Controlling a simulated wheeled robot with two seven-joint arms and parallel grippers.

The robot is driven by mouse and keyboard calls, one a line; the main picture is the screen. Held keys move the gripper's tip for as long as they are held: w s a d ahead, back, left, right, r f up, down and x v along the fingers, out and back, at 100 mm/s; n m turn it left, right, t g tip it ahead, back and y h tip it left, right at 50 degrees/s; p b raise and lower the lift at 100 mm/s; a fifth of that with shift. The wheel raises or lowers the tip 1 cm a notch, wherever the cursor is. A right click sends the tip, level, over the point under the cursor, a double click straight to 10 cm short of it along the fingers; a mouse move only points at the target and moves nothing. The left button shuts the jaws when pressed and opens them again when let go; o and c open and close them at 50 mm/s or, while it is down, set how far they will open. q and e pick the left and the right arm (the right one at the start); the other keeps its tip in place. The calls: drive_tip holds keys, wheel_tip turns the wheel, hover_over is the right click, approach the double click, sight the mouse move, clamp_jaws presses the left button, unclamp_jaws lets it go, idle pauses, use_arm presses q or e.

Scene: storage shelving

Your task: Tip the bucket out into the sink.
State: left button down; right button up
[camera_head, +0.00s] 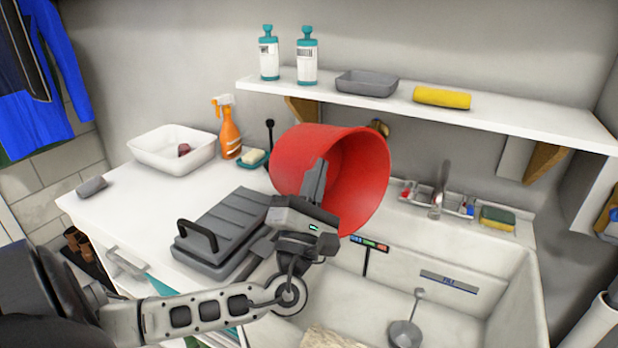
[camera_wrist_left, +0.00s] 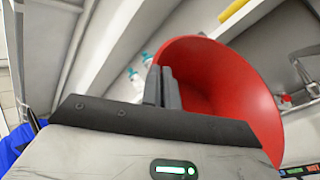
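The red bucket (camera_head: 364,180) is tilted on its side in the air, over the left part of the sink (camera_head: 455,255). Its mouth faces right and toward me, and the inside that shows looks empty. My left gripper (camera_head: 318,182) is shut on the bucket's wall at the near rim. In the left wrist view the gripper's fingers (camera_wrist_left: 163,87) are close together at the edge of the bucket (camera_wrist_left: 235,95). The bucket's lowest inside is partly hidden by the gripper in the head view. My right gripper is not in view.
A grey case (camera_head: 222,232) lies on the white counter left of the sink, close to my left arm. A ladle-like strainer (camera_head: 405,332) stands in the sink. The faucet (camera_head: 440,190) is behind it. A white shelf (camera_head: 430,105) hangs above and behind the bucket.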

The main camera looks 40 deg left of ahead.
use_arm(q)
drive_tip(key=s+d+f+m+t+h+b, duration=0.1)
drive_tip(key=d+f+m+t+h+b, duration=0.2)
drive_tip(key=d+m+t+h+b, duration=0.1)
drive_tip(key=d+m+h+b, duration=0.1)
drive_tip(key=m+h+b, duration=0.1)
drive_tip(key=m+h, duration=0.1)
drive_tip(key=shift+s+d+f+m, duration=0.15)
drive_tip(key=shift+s+d+m, duration=0.15)
drive_tip(key=shift+m, duration=0.4)
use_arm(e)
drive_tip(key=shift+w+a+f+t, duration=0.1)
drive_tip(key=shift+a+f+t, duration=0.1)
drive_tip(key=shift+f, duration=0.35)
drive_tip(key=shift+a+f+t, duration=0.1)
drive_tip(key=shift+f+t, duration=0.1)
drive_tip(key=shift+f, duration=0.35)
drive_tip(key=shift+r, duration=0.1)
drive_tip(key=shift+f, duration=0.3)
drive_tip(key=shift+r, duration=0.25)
